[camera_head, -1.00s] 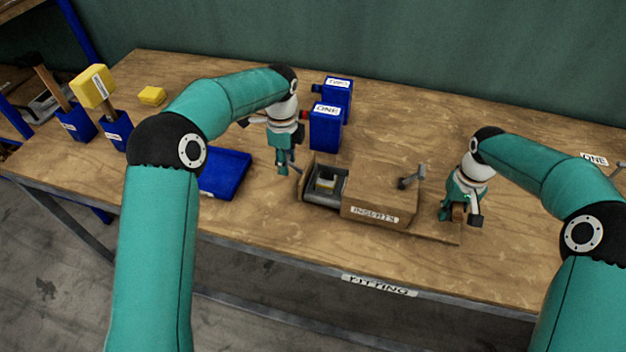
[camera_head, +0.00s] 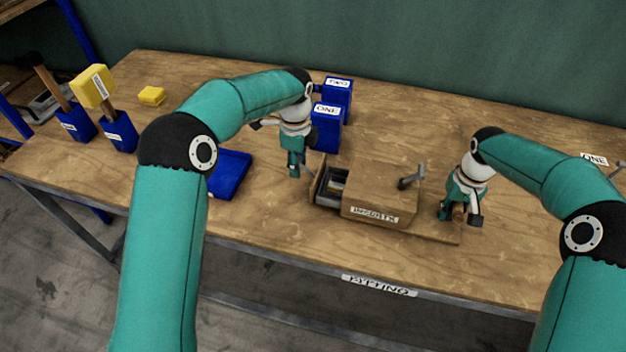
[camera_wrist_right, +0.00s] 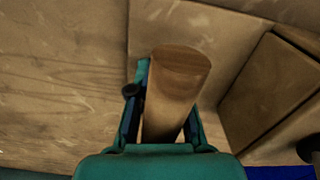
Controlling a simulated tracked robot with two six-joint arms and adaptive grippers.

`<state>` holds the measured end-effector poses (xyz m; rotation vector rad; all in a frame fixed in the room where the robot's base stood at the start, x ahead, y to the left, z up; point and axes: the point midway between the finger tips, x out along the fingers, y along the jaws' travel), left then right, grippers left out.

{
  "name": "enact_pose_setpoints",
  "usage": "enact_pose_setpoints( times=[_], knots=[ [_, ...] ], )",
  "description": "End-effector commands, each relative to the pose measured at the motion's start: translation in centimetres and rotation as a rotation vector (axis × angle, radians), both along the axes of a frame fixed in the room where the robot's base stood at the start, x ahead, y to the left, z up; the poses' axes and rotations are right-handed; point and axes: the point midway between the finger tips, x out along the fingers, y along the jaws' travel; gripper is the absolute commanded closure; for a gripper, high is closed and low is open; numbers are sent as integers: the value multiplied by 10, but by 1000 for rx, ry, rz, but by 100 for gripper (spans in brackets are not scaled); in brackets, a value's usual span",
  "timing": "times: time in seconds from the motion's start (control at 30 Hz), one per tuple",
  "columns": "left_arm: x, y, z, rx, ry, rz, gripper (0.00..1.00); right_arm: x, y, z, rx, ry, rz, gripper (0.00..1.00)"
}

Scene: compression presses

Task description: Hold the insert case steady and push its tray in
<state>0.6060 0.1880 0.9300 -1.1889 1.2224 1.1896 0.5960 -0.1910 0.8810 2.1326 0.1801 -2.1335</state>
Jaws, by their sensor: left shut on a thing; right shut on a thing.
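My right gripper (camera_head: 460,213) is right of the case, shut on an upright wooden post (camera_wrist_right: 175,95) on the base. The post stands between the fingers in the right wrist view.
Two blue bins (camera_head: 326,127) stand behind the left gripper. A blue tray (camera_head: 229,174) lies left of it. A grey lever (camera_head: 411,180) rises by the case. A yellow block (camera_head: 152,95) and blue holders (camera_head: 120,133) are further left. The bench behind the case is clear.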

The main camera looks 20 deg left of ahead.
Motion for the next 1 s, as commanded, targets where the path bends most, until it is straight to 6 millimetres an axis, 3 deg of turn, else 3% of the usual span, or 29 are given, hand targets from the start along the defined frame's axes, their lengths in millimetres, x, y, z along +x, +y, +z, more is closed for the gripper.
enact_pose_setpoints(
  times=[1.0],
  knots=[
    [-1, -33, 1, -3, -2, -2, 100, 0, 2, -1, 3, -1, 1, 100]
  ],
)
